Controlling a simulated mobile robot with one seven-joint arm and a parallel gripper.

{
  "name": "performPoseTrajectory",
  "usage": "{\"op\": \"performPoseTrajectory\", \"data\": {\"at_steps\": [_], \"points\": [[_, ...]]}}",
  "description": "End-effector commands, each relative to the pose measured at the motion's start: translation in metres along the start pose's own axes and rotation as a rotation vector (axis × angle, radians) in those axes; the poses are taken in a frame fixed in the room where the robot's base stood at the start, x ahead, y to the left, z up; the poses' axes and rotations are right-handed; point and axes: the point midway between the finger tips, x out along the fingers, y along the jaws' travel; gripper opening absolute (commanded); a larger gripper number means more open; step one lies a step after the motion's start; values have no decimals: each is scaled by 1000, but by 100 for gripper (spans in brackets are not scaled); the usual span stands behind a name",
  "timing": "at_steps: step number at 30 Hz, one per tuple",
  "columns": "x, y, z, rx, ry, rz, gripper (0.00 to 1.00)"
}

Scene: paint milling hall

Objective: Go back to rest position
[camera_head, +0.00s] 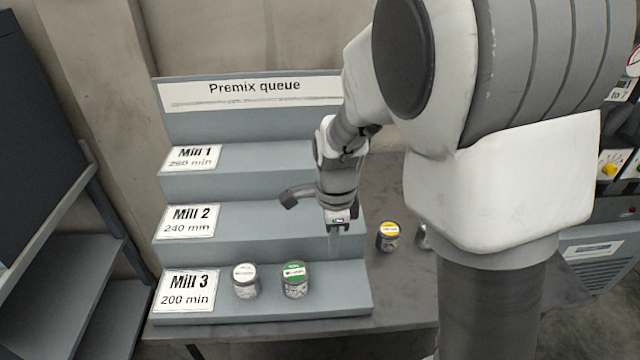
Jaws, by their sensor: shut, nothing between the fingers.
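My gripper (333,246) points down over the stepped rack, in front of the Mill 2 step's riser and above the right part of the Mill 3 step. Its fingers are shut and hold nothing. A white-lidded can (245,281) and a green-lidded can (294,280) stand upright on the Mill 3 step (345,290), left of and below my gripper. My arm covers much of the right half of the view.
The Mill 1 step (270,157) and Mill 2 step (250,217) show no cans. A yellow-lidded can (388,236) stands on the dark table (385,180) right of the rack, with another partly hidden can (424,238) beside it. Grey shelving (60,270) stands at left.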

Motion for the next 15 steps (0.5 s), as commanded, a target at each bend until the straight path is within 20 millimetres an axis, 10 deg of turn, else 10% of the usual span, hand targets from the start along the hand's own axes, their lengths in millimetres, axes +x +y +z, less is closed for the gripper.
{"op": "performPoseTrajectory", "data": {"at_steps": [7, 15], "points": [[-14, 4, -4, -65, -17, -23, 0], [-79, 35, -25, -445, -46, -155, 0]]}}
